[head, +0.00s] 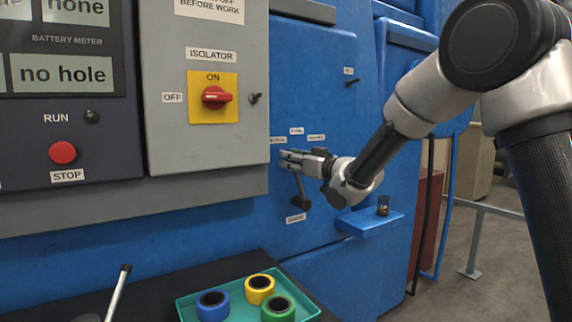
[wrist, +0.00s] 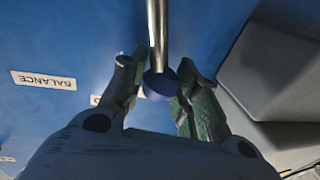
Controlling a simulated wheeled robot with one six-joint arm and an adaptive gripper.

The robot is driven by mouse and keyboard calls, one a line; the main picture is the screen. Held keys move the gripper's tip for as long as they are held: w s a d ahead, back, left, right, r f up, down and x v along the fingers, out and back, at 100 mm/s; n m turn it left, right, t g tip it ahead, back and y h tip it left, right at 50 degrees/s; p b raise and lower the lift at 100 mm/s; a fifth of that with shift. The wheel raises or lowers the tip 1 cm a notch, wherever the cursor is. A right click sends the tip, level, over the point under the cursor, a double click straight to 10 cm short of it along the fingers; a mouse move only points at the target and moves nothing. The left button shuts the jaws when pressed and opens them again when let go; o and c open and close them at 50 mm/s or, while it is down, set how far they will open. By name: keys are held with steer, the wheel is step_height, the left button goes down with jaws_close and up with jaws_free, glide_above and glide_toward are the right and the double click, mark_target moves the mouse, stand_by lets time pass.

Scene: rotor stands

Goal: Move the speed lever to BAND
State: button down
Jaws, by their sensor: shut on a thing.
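The speed lever (head: 299,186) is on the blue machine front, with its dark hub low and its rod pointing up, tilted slightly left. My gripper (head: 292,158) reaches in from the right and is shut on the lever's upper end. In the wrist view the lever (wrist: 157,35) is a metal rod with a dark blue knob between the fingers of my gripper (wrist: 158,92). Small labels sit around the lever's arc; they are too small to read in the head view. A BALANCE label (wrist: 43,80) shows upside down in the wrist view, and another label is mostly hidden behind a finger.
A grey isolator box (head: 205,130) with a red knob (head: 216,97) juts out left of the lever. A small blue shelf (head: 368,223) holding a dark item (head: 383,205) is at the lower right. A green tray (head: 240,285) with tape-like rolls stands below.

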steer(key=shift+w+d+r+m+t, duration=0.2)
steer(key=shift+w+d+m, duration=0.2)
steer(key=shift+d+m, duration=0.2)
steer(key=shift+w+d+r+m+t, duration=0.1)
steer(key=shift+w+d+r+m, duration=0.05)
steer(key=shift+w+d+m, duration=0.6)
steer(key=shift+d+m, duration=0.2)
steer(key=shift+d, duration=0.1)
steer(key=shift+w+d+m, duration=0.25)
steer(key=shift+d+m, duration=0.2)
steer(key=shift+d, duration=0.05)
steer(key=c, duration=1)
jaws_free()
steer(key=shift+c, duration=0.2)
steer(key=v, duration=1.2)
steer(key=shift+f, duration=0.1)
